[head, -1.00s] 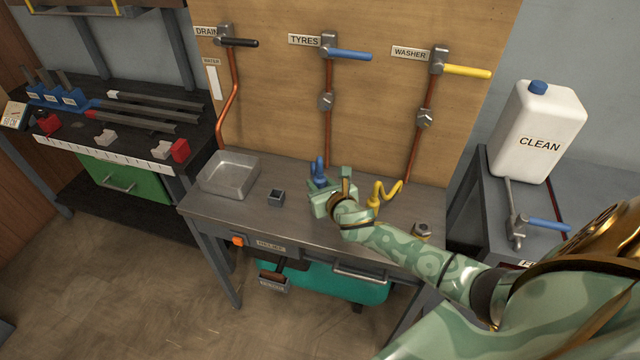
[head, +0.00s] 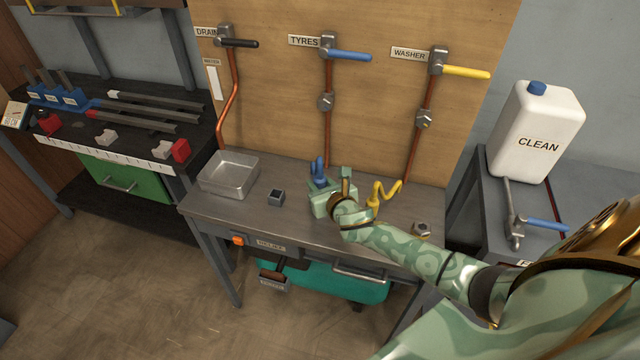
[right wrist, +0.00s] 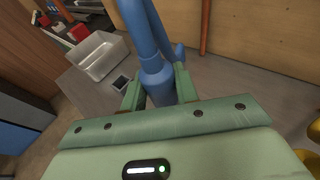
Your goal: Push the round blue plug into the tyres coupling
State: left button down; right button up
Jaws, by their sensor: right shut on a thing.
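My right gripper (head: 322,189) is shut on the blue plug (head: 319,170), just above or at the workbench top. In the right wrist view the plug (right wrist: 156,75) is a round blue body between the two green fingers, with a thick, bent blue hose-like part rising from it. Its lower end is hidden behind the gripper. The tyres pipe is copper and runs down the board under the TYRES sign (head: 304,41). A grey fitting on it, likely the tyres coupling (head: 325,101), is above the plug and apart from it. My left gripper is not in view.
On the bench stand a metal tray (head: 229,174), a small dark square socket (head: 276,197), a yellow curled hose (head: 386,192) and a grey fitting (head: 421,229). The board has a blue-handled valve (head: 347,54) and a washer fitting (head: 424,118). A white CLEAN canister (head: 536,130) stands right.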

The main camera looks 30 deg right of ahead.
dwell(0.3)
jog(key=shift+f+b, duration=1.6)
jog(key=shift+f, duration=0.5)
jog(key=o, duration=1.1)
jog(key=shift+c, duration=0.2)
jog(key=shift+s+r, duration=0.1)
jog(key=shift+s+r+p, duration=0.1)
jog(key=shift+s+p, duration=0.2)
jog(key=shift+s, duration=0.05)
jog(key=p+v, duration=0.3)
jog(key=v, duration=1.2)
jog(key=shift+s, duration=0.2)
jog(key=shift+a, duration=0.1)
